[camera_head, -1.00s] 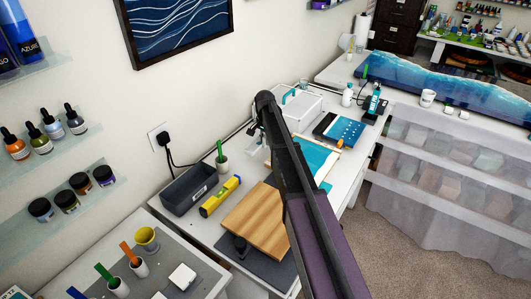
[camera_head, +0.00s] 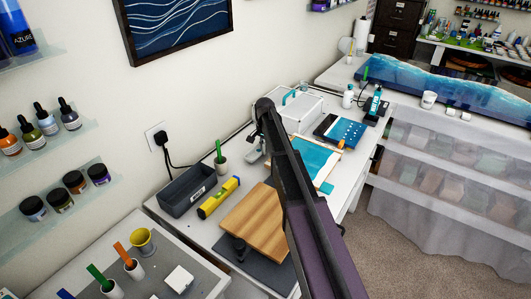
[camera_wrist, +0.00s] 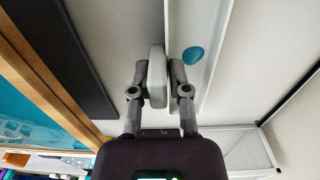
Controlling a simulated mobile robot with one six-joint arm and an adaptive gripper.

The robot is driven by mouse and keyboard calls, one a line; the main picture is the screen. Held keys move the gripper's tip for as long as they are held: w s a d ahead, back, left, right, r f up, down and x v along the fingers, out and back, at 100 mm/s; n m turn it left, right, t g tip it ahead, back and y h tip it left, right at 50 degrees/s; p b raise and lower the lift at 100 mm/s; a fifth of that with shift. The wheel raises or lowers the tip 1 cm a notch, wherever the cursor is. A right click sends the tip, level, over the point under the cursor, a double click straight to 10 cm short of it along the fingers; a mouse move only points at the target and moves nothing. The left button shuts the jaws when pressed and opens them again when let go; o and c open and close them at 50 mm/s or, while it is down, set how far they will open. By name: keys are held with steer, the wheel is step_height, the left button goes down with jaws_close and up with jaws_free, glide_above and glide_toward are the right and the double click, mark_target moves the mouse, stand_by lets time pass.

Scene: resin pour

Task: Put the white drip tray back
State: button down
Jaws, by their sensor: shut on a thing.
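The fingers hide part of the gripped edge. In the head view my gripper (camera_head: 255,152) is over the back of the white worktable, left of my dark arm. The arm covers much of the area there, so the tray is not clear in that view.
A dark grey bin (camera_head: 186,190), yellow level (camera_head: 219,197) and wooden board (camera_head: 256,222) lie to the left and front. A white square piece (camera_head: 179,279) lies on the near table.

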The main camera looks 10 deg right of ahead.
steer(key=shift+f, duration=0.55)
steer(key=shift+f+b, duration=0.15)
steer(key=shift+b, duration=0.25)
steer(key=c, duration=0.6)
jaws_free()
steer(key=shift+r, duration=0.2)
step_height(320, 180, up, 12)
steer(key=p, duration=1.2)
